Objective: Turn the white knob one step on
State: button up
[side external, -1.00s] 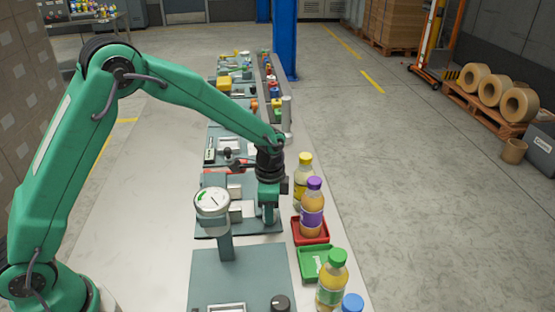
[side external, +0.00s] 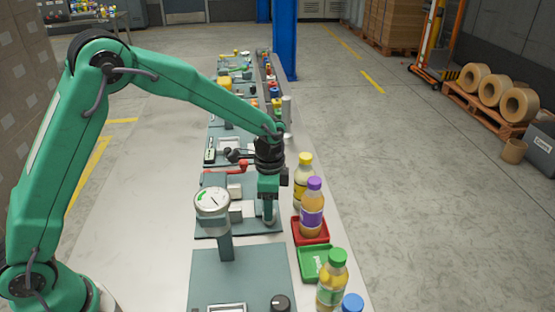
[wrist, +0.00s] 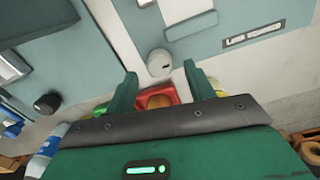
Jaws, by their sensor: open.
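In the side external view my gripper (side external: 268,212) points down over the grey-blue panel (side external: 213,232) behind the gauge. I cannot make out the white knob in that view. Whether a finger touches the knob cannot be told.
A round gauge (side external: 212,202) on a post stands left of my gripper. Right of it are juice bottles, including a purple-capped one (side external: 312,210), a red tray (side external: 322,236) and a green tray (side external: 309,264). A black knob (side external: 281,302) sits in front. A red-handled lever (side external: 238,168) is behind.

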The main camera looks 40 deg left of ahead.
jog(key=shift+r, duration=2.65)
jog(key=shift+s+a+r, duration=0.1)
jog(key=shift+a+r, duration=0.05)
jog(key=shift+r, duration=0.15)
jog(key=s+a+r+n+t, duration=0.2)
jog(key=s+a+r+n, duration=0.25)
jog(key=s+r, duration=0.35)
jog(key=s+a+r+n+t, duration=0.2)
jog(key=s+a+r+n, duration=0.25)
jog(key=s+r, duration=0.35)
jog(key=s+a+f+n+t, duration=0.1)
jog(key=s+f, duration=0.1)
jog(key=s, duration=0.6)
jog(key=shift+a+f+n+t, duration=0.25)
jog(key=shift+a+n+t, duration=0.15)
